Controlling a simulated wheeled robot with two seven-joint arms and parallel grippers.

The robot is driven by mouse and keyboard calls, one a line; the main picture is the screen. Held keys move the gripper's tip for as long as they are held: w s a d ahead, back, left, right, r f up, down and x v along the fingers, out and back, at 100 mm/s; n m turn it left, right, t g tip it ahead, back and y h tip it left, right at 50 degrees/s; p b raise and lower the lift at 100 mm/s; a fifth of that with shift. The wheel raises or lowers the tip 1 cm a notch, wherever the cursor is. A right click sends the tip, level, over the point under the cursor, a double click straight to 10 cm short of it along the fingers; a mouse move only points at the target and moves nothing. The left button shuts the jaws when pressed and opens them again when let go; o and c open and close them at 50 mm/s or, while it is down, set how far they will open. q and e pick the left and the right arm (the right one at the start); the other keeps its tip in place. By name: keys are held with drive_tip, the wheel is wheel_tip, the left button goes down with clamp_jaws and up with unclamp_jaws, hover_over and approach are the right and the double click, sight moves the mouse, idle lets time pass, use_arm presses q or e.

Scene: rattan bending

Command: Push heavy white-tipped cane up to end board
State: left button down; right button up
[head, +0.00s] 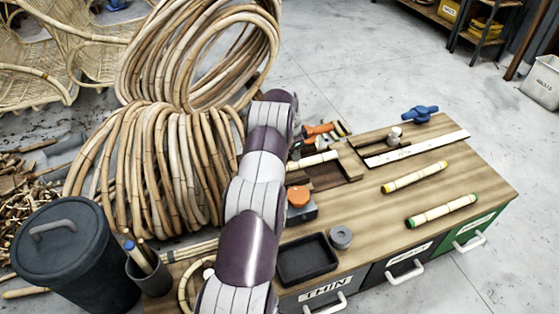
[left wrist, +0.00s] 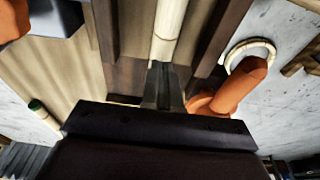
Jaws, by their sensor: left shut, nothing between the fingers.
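The white-tipped cane (head: 313,160) lies on the bench between dark wooden strips, its right end near a wooden board (head: 348,162) that looks like the end board. I cannot tell whether they touch. In the left wrist view the pale cane (left wrist: 171,28) runs away from me between the strips. My left gripper (left wrist: 164,84) is shut and empty, its fingertips at the cane's near end; contact is unclear. In the head view my left arm crosses the bench and its gripper is mostly hidden. My right gripper is not in view.
A yellow-tipped cane (head: 415,177) and a green-tipped cane (head: 441,211) lie on clear bench to the right. An orange-handled tool (head: 318,130) is close to the strips. A black tray (head: 307,262), an orange-topped box (head: 299,203) and a grey roll (head: 341,238) stand in front.

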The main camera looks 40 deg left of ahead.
use_arm(q)
drive_tip(key=shift+w+d+f+b, duration=0.15)
drive_tip(key=shift+w+f+b, duration=0.15)
drive_tip(key=shift+f+b, duration=0.2)
drive_tip(key=shift+s+f, duration=0.1)
drive_tip(key=shift+f, duration=0.1)
drive_tip(key=shift+d+f, duration=0.1)
drive_tip(key=shift+s, duration=0.1)
